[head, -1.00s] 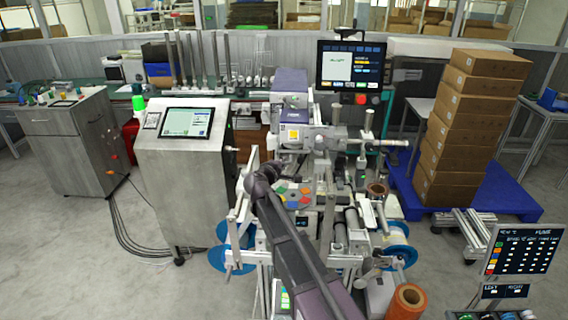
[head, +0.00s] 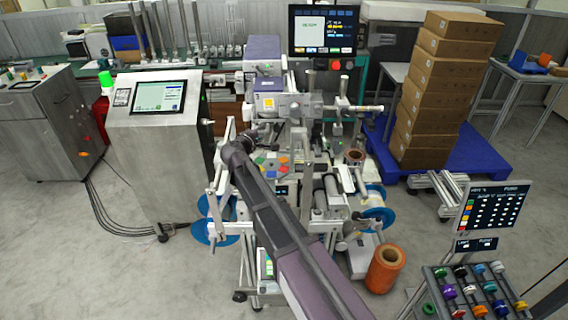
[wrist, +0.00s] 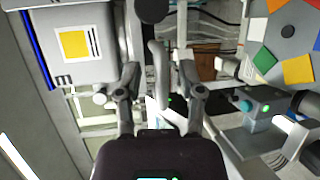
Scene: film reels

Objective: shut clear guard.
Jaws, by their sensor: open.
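The labelling machine (head: 268,103) stands ahead with a screen on top. My arm reaches up and left to its left side in the head view, where my gripper's fingers are too small to make out. In the wrist view my gripper (wrist: 159,72) is open, with one finger on each side of a grey curved bar (wrist: 157,62). The bar looks like a handle; I cannot tell whether the fingers touch it. The clear guard itself is hard to make out, and I cannot tell how far open it stands.
A steel cabinet with a tablet (head: 158,96) stands left of the machine. Stacked cartons (head: 440,90) sit on a blue pallet (head: 470,160) at right. An orange roll (head: 385,268) and a rack of coloured spools (head: 470,290) are at front right. Open floor lies at left.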

